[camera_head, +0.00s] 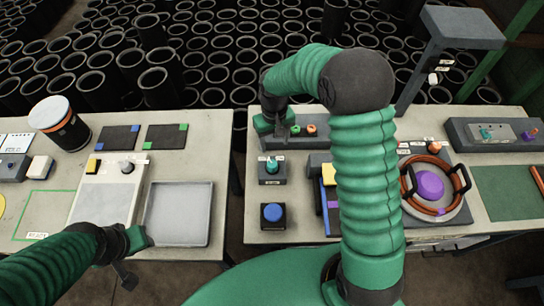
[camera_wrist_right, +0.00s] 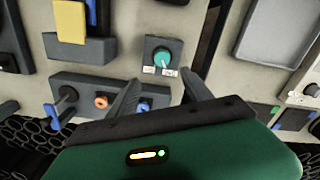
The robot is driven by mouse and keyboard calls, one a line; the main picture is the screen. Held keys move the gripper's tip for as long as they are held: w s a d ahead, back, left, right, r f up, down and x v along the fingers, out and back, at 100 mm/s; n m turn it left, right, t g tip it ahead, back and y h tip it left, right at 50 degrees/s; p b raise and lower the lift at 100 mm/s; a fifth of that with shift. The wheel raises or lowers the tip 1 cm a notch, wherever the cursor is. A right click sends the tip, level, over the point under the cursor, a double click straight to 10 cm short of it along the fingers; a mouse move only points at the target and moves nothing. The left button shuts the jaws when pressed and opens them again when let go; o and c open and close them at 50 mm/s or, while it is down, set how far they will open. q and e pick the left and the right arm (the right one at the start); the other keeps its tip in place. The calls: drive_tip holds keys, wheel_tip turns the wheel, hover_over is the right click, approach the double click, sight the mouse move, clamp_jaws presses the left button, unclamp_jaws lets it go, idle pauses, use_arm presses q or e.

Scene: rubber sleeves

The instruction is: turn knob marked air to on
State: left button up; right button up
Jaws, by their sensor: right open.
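A teal knob (camera_head: 272,166) sits on a small dark box near the left edge of the right table. Its lettering is too small to read as "air". The knob also shows in the right wrist view (camera_wrist_right: 161,57), with two small white labels at its edge. My right gripper (camera_head: 287,129) is above the table beyond this knob, apart from it. In the right wrist view its two fingers (camera_wrist_right: 158,84) are spread, with nothing between them. My left gripper (camera_head: 138,240) is low over the front of the left table; its jaws are unclear.
A dark block with coloured knobs (camera_head: 310,130) stands behind. A blue button (camera_head: 273,213) is in front. A purple-centred ring fixture (camera_head: 429,185) and another teal knob (camera_head: 486,133) are at right. A grey tray (camera_head: 179,213) is on the left table. A gap separates the tables.

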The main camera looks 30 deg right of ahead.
approach(273, 163)
drive_tip(key=shift+s+a+f+p, duration=0.3)
drive_tip(key=shift+s+a+f, duration=0.1)
drive_tip(key=shift+s+a, duration=0.05)
drive_tip(key=f, duration=0.2)
drive_tip(key=w+f, duration=0.1)
drive_tip(key=f, duration=0.2)
drive_tip(key=f+p, duration=0.1)
drive_tip(key=f, duration=0.1)
drive_tip(key=shift+w+d+f, duration=0.15)
drive_tip(key=shift+f, duration=0.25)
drive_tip(key=shift+d+f, duration=0.2)
drive_tip(key=shift+f, duration=0.1)
drive_tip(key=shift+s+d+f, duration=0.1)
drive_tip(key=shift+s+d, duration=0.1)
drive_tip(key=shift+s, duration=0.05)
drive_tip(key=shift+a, duration=0.25)
drive_tip(key=shift+c, duration=0.7)
drive_tip(key=shift+w+a, duration=0.1)
drive_tip(key=shift+a, duration=0.1)
drive_tip(key=c, duration=1)
use_arm(q)
drive_tip(key=shift+s+a+r, duration=0.1)
drive_tip(key=shift+a+r, duration=0.05)
drive_tip(key=shift+r, duration=0.35)
drive_tip(key=shift+s+a+r, duration=0.1)
drive_tip(key=shift+r, duration=0.4)
use_arm(e)
drive_tip(key=shift+d, duration=0.25)
clamp_jaws()
